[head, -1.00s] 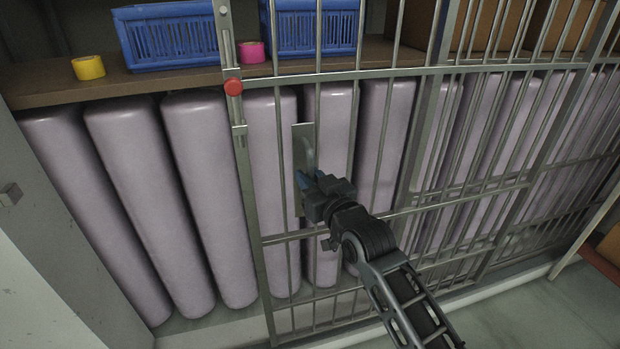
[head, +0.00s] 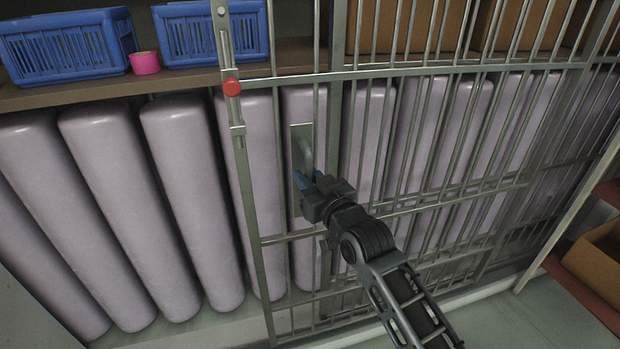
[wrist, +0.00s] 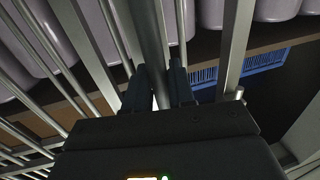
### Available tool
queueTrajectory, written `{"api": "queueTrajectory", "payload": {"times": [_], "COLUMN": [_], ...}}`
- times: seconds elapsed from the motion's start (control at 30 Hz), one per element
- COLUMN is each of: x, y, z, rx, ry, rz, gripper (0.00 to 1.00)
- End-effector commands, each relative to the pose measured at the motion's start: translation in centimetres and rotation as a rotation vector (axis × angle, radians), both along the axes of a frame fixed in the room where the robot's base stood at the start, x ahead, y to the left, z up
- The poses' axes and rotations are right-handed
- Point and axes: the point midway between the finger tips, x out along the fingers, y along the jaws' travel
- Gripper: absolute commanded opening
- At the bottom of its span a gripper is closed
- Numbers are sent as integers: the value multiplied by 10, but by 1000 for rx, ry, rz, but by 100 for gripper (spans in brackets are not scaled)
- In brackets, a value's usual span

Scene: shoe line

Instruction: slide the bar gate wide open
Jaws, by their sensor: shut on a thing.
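The grey metal bar gate (head: 265,245) stands upright, its left end post carrying a red knob (head: 232,87). A flat plate (head: 302,145) with an upright handle sits on the gate near that post. In the wrist view the two dark fingers of my gripper (wrist: 160,88) are on either side of an upright metal bar (wrist: 152,35). The grip itself is partly hidden. Left of the gate's end post the front is open.
Tall pale purple rolls (head: 110,190) stand behind the gate and in the opening. A brown box (head: 597,255) is at the right. Floor shows at lower right.

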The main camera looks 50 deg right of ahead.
Motion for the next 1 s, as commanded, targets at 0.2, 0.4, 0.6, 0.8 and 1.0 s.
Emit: {"api": "queueTrajectory", "payload": {"times": [0.2, 0.4, 0.6, 0.8, 1.0], "x": [0, 0, 0, -4, -30], "y": [0, 0, 0, 2, 12], "z": [0, 0, 0, -1, -2], "rx": [1, 0, 0, 0, 0], "ry": [0, 0, 0, 0, 2], "rz": [1, 1, 1, 0, 0], "gripper": [0, 34, 41, 41, 41]}}
